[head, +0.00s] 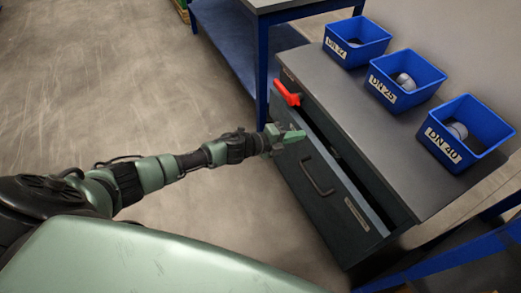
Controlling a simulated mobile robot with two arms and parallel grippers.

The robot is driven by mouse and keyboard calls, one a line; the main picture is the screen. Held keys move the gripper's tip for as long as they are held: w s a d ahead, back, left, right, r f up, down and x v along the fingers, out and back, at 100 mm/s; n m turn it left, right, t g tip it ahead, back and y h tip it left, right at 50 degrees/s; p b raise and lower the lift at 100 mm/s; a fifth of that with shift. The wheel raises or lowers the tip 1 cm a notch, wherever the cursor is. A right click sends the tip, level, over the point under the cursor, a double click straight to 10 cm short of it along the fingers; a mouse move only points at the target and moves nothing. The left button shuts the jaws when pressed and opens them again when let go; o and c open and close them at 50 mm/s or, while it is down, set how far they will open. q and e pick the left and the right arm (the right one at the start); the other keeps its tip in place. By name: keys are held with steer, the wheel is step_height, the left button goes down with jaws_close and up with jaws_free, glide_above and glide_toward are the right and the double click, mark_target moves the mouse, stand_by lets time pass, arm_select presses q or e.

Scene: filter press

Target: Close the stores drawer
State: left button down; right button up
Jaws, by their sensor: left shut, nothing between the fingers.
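The stores drawer (335,199) is the dark front of the grey cabinet, with a bar handle (318,177) and a small label. It stands out from the cabinet, and a dark gap shows along its top edge. My left gripper (295,136) is shut and empty at the drawer's upper far corner, left of the handle in the picture. I cannot tell whether its fingertips touch the drawer front. My right gripper is not in view.
A red lever (286,92) sticks out near the cabinet's far corner, close to my left gripper. Blue bins (357,41) labelled DN stand on the cabinet top (340,90). A blue-framed bench (262,60) stands behind. The floor at left is clear.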

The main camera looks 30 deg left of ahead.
mark_target(307, 131)
arm_select(q)
steer(key=w+d, duration=0.2)
steer(key=shift+w, duration=0.35)
steer(key=shift+w+d+r, duration=0.1)
steer(key=shift+r, duration=0.15)
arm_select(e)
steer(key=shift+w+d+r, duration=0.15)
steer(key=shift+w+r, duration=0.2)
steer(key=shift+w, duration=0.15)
arm_select(q)
steer(key=shift+r, duration=0.1)
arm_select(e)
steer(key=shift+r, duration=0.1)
